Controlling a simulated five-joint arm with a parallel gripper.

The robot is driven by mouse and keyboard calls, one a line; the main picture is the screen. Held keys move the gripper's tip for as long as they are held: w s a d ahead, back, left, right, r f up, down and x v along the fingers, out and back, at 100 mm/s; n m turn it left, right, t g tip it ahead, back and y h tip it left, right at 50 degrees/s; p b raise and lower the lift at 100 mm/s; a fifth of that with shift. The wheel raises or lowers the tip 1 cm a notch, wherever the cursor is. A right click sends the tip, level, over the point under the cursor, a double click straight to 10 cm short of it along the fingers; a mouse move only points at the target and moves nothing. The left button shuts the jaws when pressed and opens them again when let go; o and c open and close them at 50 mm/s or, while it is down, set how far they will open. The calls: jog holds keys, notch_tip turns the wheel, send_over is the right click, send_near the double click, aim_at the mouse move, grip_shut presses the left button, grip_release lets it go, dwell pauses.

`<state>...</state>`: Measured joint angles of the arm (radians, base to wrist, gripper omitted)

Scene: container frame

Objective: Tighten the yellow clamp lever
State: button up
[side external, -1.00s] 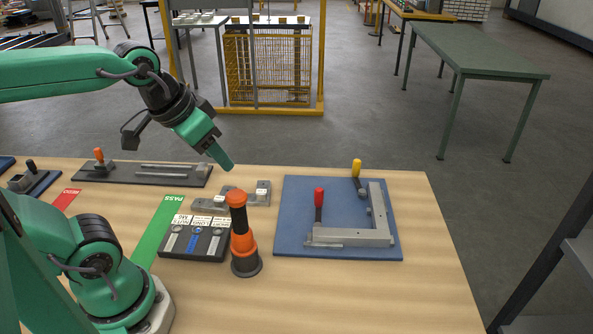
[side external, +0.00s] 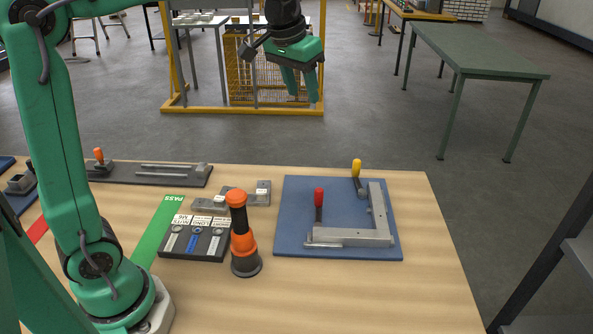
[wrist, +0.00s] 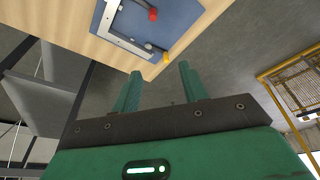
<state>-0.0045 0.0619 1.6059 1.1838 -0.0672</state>
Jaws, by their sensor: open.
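The yellow clamp lever (side external: 357,168) stands upright at the back of the blue plate (side external: 290,217), beside the grey metal frame (side external: 378,212). A red clamp lever (side external: 319,198) stands upright near the frame's left arm. My gripper (side external: 303,92) is open and empty, high above the bench's back edge and to the left of the yellow lever in the side view. In the wrist view my gripper (wrist: 158,80) shows two spread fingers. The yellow lever (wrist: 166,57) and the red lever (wrist: 153,14) lie beyond them in that view.
An orange and black upright tool (side external: 240,235) stands left of the blue plate. The wood right of the plate is clear.

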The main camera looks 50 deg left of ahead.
jog(key=w+f+g, duration=0.1)
jog(key=w+f, duration=0.2)
jog(key=w, duration=0.6)
jog(key=n+g, duration=0.1)
jog(key=g, duration=0.1)
send_over(357, 160)
notch_tip(357, 160, down, 18)
jog(key=shift+s+r, duration=0.1)
jog(key=shift+r, duration=0.1)
jog(key=shift+f, duration=0.7)
jog(key=shift+f, duration=0.2)
jog(key=shift+f, duration=3.7)
grip_shut()
